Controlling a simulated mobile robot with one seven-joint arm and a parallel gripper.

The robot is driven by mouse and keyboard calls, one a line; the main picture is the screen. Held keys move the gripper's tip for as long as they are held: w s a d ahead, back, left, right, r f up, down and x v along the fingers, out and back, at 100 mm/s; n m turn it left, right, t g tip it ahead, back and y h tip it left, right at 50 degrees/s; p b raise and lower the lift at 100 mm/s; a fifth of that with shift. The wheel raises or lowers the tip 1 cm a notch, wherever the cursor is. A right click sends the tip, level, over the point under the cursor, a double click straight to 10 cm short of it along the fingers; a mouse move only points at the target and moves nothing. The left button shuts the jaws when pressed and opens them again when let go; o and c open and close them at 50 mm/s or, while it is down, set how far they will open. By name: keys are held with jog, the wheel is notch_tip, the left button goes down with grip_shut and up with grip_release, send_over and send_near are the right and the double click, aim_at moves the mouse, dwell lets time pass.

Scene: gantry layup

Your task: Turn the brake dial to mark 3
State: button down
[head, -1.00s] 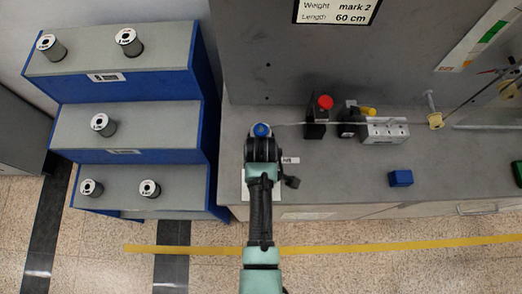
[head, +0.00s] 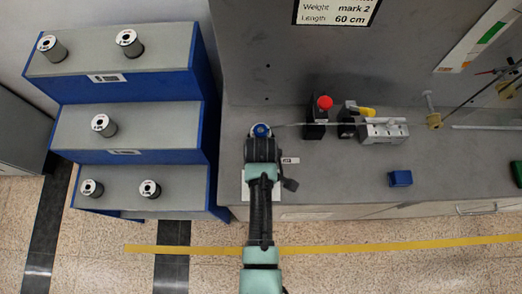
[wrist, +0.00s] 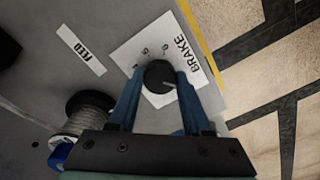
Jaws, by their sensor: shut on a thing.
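The brake dial (wrist: 159,74) is a round black knob with a light pointer line, on a white plate (wrist: 131,51) marked BRAKE with small numbers. In the wrist view my gripper (wrist: 158,78) has its two blue fingers on either side of the knob, closed on it. The pointer line lies toward the lower right of the knob. I cannot read clearly which number it faces. In the head view my gripper (head: 262,148) is over the bench, and my arm hides the dial. A sign (head: 337,12) reads "Weight mark 2, Length 60 cm".
A spool of wire (wrist: 88,112) stands close beside my gripper; its blue cap shows in the head view (head: 261,130). A FEED label (wrist: 81,50) lies near the plate. A red-button box (head: 315,122) and a blue block (head: 400,178) stand on the bench rightward. Several spools sit on the left steps.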

jog(key=m+p, duration=0.2)
jog(key=m, duration=0.4)
jog(key=shift+r+m, duration=0.1)
jog(key=shift+m, duration=0.3)
jog(key=m+p, duration=0.1)
jog(key=m, duration=0.5)
jog(key=shift+p, duration=0.4)
jog(key=m+p, duration=0.1)
jog(key=m, duration=0.5)
jog(key=shift+m, duration=0.3)
jog(key=m, duration=0.6)
jog(key=shift+p, duration=0.35)
jog(key=shift+m, duration=0.3)
jog(key=shift+c, duration=1.7)
grip_release()
